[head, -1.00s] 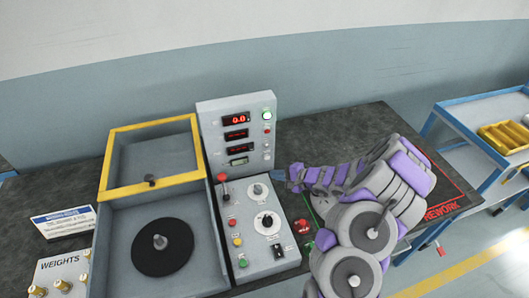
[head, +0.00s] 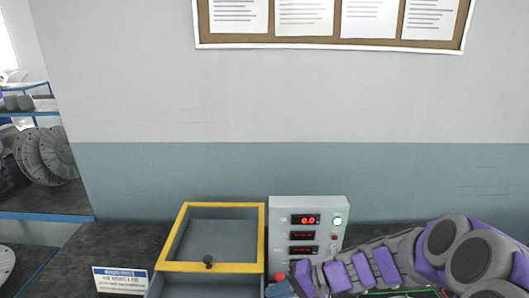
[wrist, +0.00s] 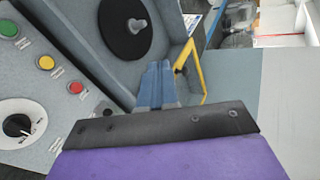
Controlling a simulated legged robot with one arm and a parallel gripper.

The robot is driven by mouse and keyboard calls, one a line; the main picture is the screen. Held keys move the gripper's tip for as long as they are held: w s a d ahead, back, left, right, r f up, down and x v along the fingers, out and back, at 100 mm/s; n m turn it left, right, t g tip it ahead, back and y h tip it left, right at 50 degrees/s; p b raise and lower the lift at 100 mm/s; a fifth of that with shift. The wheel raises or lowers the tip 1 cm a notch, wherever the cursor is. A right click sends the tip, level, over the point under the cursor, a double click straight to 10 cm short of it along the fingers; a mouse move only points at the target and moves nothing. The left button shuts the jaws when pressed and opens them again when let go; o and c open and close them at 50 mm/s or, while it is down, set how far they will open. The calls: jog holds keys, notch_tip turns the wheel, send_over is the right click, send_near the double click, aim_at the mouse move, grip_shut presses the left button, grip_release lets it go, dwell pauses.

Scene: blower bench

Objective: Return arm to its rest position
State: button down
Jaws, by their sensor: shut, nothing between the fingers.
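My arm, grey and purple, lies low across the right of the head view. My gripper (head: 281,289) is at the lower edge, in front of the control panel (head: 309,207). In the wrist view its blue-grey fingers (wrist: 155,82) are together and hold nothing. Beyond them in that view are the black round plate (wrist: 126,28) with a pale centre knob and the yellow-framed lid (wrist: 194,68). The panel's buttons and dial are at the left of the wrist view, beside the fingers.
The yellow-framed lid (head: 262,236) stands raised left of the panel in the head view. A white sign (head: 120,280) stands on the dark bench (head: 136,242). A notice board (head: 335,43) hangs on the wall. Shelves with round parts (head: 45,155) are at far left.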

jog(key=s+d+r+n+g+h, duration=0.15)
jog(key=s+h, duration=0.25)
jog(key=s, duration=0.6)
jog(key=s+d+r+n+g+h, duration=0.1)
jog(key=s+n+g+h, duration=0.15)
jog(key=s, duration=0.75)
jog(key=s+d+r+h, duration=0.1)
jog(key=s+d+h, duration=0.4)
jog(key=s+d, duration=0.2)
jog(key=shift+s+d+r+m+t, duration=0.2)
jog(key=shift+s+d+m+t, duration=0.2)
jog(key=shift+d, duration=0.4)
jog(key=shift+w+d, duration=0.1)
